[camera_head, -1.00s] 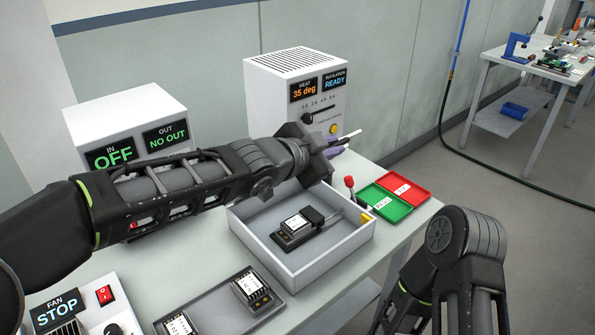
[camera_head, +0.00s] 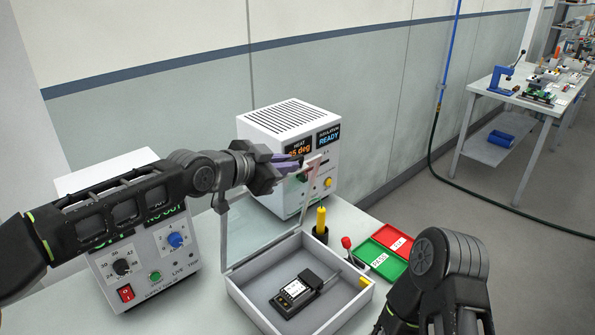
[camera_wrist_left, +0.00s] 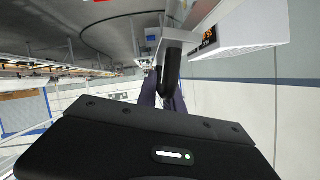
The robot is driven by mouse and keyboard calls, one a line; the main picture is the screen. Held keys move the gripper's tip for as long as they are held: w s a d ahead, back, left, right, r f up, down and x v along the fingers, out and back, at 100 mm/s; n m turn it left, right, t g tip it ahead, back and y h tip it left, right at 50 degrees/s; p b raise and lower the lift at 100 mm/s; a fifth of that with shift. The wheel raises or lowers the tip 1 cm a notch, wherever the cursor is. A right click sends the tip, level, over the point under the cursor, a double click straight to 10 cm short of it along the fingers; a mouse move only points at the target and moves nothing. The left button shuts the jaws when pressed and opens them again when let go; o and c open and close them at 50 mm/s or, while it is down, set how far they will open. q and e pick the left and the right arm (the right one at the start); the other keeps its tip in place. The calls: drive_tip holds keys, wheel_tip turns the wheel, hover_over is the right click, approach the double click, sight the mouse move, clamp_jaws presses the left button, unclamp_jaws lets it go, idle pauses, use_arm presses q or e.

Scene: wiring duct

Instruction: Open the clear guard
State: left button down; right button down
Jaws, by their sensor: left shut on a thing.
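The clear guard (camera_head: 223,235) stands raised at the back of the white open-topped box (camera_head: 243,296), its thin pale frame rising from the rear edge; its clear pane is hard to see. My left gripper (camera_head: 293,163), with purple fingers, is shut on the guard near its top, above the back of the box. In the left wrist view the purple fingers (camera_wrist_left: 160,95) close around a dark piece. A black module with a white label (camera_head: 295,290) lies inside the box. My right arm shows at the lower right, but its fingers are not visible.
A heat unit (camera_head: 270,125) stands behind the guard. A control box with knobs (camera_head: 150,265) is at left. A yellow-handled tool (camera_head: 321,218) stands upright in a dark holder, near a red-knobbed lever (camera_head: 346,242). Green (camera_head: 377,258) and red (camera_head: 396,239) trays lie to the right.

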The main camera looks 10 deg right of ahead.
use_arm(q)
drive_tip(key=shift+w+a+r, duration=0.3)
drive_tip(key=shift+w+a, duration=0.2)
drive_tip(key=shift+w, duration=0.25)
drive_tip(key=c, duration=1.8)
unclamp_jaws()
drive_tip(key=shift+a, duration=0.1)
drive_tip(key=shift+c, duration=0.2)
drive_tip(key=shift+o, duration=0.4)
drive_tip(key=shift+a, duration=0.1)
drive_tip(key=shift+s, duration=0.1)
